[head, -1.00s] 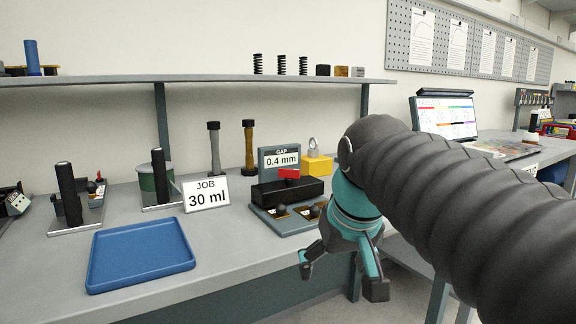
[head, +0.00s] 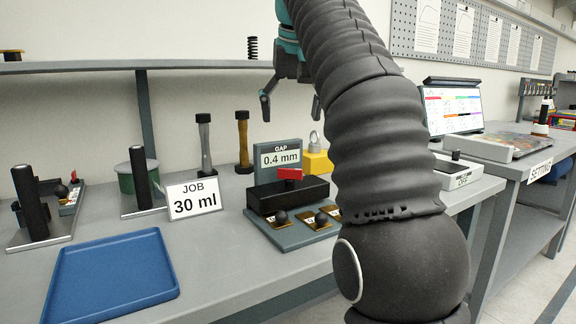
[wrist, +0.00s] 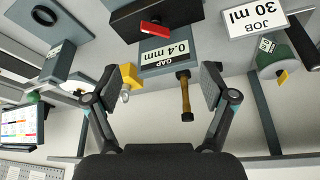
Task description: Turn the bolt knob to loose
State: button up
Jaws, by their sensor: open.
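Black ball knobs (head: 281,216) sit on small brass plates on the grey base of the GAP fixture (head: 278,160); I cannot tell which is the bolt knob, as the plate labels are too small to read. A red piece (head: 289,173) lies on the fixture's black block (head: 275,196). The sign reads 0.4 mm. My gripper (head: 291,101) is open and empty, above and behind the fixture, apart from it. In the wrist view, its spread fingers (wrist: 170,80) frame the upside-down GAP sign (wrist: 168,52), with the red piece (wrist: 155,27) above; the ball knobs are out of view.
Two upright hammer-like pieces (head: 243,140), a yellow block (head: 316,163) and a JOB 30 ml card (head: 194,198) stand nearby. A blue tray (head: 115,270) lies front left. A shelf (head: 100,67) runs behind. My arm hides the bench right of the fixture.

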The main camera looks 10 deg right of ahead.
aim_at(290, 172)
jog(key=x, duration=0.4)
jog(key=b+x, duration=0.1)
jog(key=x, duration=0.4)
jog(key=d+b+x, duration=0.1)
jog(key=x, duration=0.3)
jog(key=shift+w+f, duration=0.25)
jog(key=shift+w, duration=0.1)
jog(key=shift+c, duration=0.2)
jog(key=c, duration=1.2)
